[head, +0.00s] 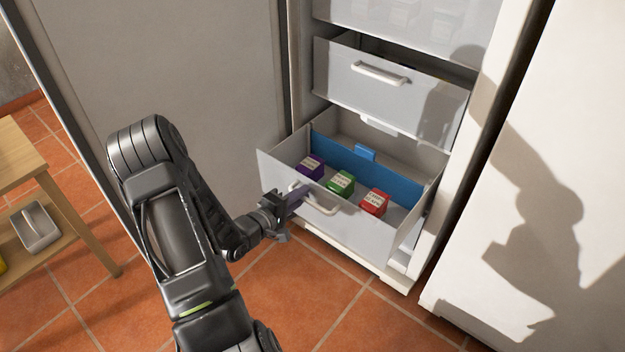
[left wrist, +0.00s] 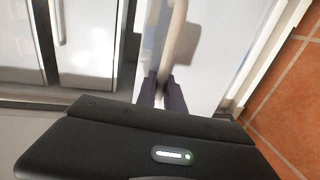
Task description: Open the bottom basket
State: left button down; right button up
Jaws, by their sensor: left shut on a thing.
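The bottom basket (head: 345,232) is a light grey drawer at the bottom of the open white cabinet, and it stands pulled out. Its white handle (head: 322,207) is on the front panel. My left gripper (head: 298,197) is shut on the left part of this handle. In the left wrist view the handle (left wrist: 176,40) runs up from between the dark fingers (left wrist: 162,92). Inside the basket are a purple box (head: 310,166), a green box (head: 341,183) and a red box (head: 375,202), in front of a blue divider (head: 375,172). My right gripper is not in view.
The drawer above (head: 385,85) has its own white handle and looks slightly out. The cabinet door (head: 170,70) stands open at the left. A wooden table (head: 20,150) is at the far left. Tiled floor (head: 310,300) is clear in front of the basket.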

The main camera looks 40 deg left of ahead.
pick_arm(q)
jog(key=shift+f+p+v, duration=0.2)
jog(key=shift+p+v, duration=0.05)
jog(key=shift+v, duration=0.75)
jog(key=shift+f+p+v, duration=0.2)
jog(key=shift+v, duration=0.8)
jog(key=shift+s, duration=0.1)
jog(key=c, duration=1.8)
grip_release()
jog(key=shift+o, duration=0.2)
jog(key=p+v, duration=0.1)
jog(key=v, duration=0.6)
jog(key=shift+s, duration=0.4)
